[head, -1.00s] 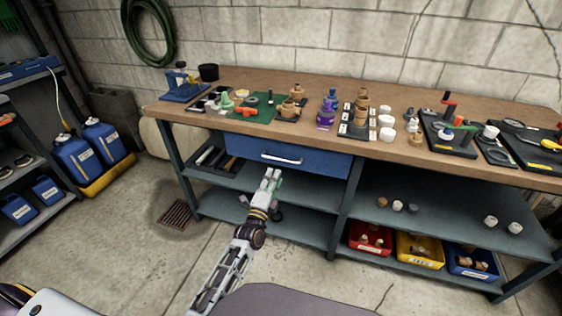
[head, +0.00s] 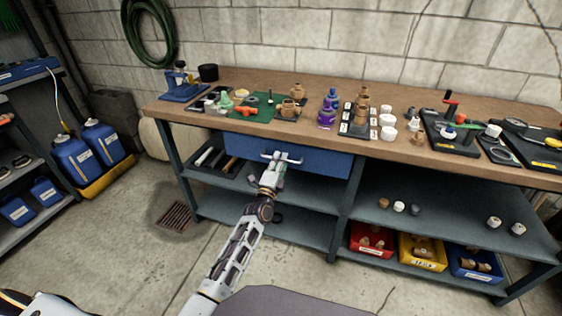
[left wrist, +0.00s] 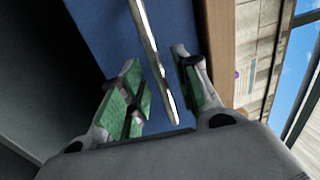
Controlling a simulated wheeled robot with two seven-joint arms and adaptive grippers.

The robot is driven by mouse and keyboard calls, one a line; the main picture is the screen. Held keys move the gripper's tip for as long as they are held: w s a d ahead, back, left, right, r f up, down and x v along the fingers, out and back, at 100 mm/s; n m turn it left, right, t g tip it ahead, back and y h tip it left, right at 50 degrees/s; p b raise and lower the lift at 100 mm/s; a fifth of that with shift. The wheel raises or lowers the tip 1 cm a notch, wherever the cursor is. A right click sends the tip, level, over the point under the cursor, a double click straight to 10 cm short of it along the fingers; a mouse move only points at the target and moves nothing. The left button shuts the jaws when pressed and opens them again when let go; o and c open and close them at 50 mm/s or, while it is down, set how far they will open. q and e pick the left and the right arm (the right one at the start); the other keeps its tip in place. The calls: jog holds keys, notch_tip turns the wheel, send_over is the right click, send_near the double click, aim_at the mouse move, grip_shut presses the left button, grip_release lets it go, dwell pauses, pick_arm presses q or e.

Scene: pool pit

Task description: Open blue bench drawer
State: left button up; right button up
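The blue bench drawer (head: 318,162) sits under the worktop at the left part of the bench, its front flush with the bench frame. Its light metal handle (head: 292,160) runs across the front. The handle (left wrist: 156,62) also shows in the left wrist view, passing between the two green-padded fingers. My left gripper (head: 275,158) is at the handle, open, with one finger on each side of it. In the left wrist view, my left gripper (left wrist: 157,90) shows gaps between the pads and the bar. My right gripper is not in view.
The wooden worktop (head: 225,86) carries fittings, bottles and tools. Under it are grey shelves (head: 450,215) and red, yellow and blue bins (head: 420,262). A floor drain (head: 174,215) lies left of the bench. The floor before the drawer is clear.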

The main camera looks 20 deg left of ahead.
pick_arm(q)
jog(key=shift+w+r, duration=0.1)
jog(key=shift+w, duration=0.5)
grip_shut()
